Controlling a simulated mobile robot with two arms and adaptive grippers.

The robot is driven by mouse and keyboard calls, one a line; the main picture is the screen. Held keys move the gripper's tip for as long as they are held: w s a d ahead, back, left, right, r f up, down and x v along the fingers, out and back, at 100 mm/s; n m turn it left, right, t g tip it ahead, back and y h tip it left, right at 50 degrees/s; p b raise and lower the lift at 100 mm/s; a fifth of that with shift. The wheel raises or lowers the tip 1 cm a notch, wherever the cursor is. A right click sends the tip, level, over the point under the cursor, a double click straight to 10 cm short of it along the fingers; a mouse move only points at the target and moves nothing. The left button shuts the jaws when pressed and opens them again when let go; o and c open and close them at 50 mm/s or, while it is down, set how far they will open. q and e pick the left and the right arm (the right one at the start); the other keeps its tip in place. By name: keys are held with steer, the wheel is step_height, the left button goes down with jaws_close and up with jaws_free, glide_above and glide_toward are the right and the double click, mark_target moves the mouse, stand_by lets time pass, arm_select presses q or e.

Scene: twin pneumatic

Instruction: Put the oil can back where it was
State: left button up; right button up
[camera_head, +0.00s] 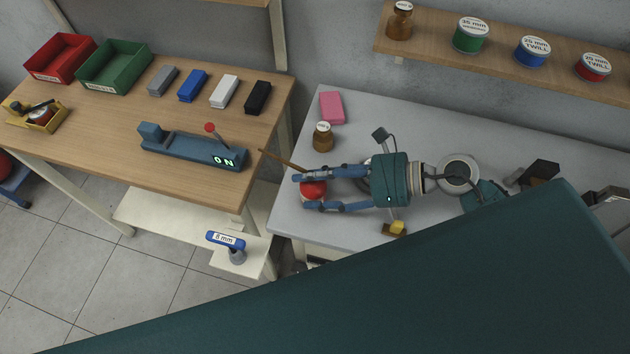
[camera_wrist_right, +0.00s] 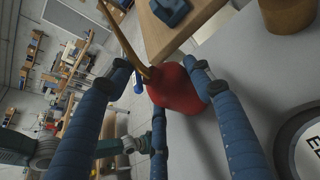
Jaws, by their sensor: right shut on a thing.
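The red oil can (camera_head: 316,188) has a long thin brass-coloured spout pointing up and left in the head view. My right gripper (camera_head: 306,191) is shut on it with blue fingers on both sides, near the left edge of the grey table (camera_head: 300,222). In the right wrist view the oil can (camera_wrist_right: 180,90) sits between the fingers, with the spout leaning to the upper left. I cannot tell whether its base touches the table. My left gripper is not in view.
A brown jar (camera_head: 322,137) and a pink block (camera_head: 332,107) stand behind the oil can. A yellow piece (camera_head: 396,228) lies near the front edge. To the left, a wooden table (camera_head: 100,135) holds a blue device (camera_head: 190,148) reading ON, several coloured blocks and bins.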

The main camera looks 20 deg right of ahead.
steer(key=shift+f, duration=0.1)
steer(key=o, duration=1.4)
steer(key=shift+r, duration=0.25)
steer(key=shift+s+d+b, duration=0.3)
steer(key=shift+d+b, duration=0.05)
steer(key=shift+d, duration=0.2)
steer(key=shift+s+d+b, duration=0.25)
steer(key=shift+d+b, duration=0.05)
steer(key=shift+d, duration=0.2)
steer(key=b+v, duration=0.2)
steer(key=v, duration=0.7)
steer(key=shift+s+d+r, duration=0.15)
steer(key=shift+r, duration=0.3)
steer(key=shift+f, duration=0.1)
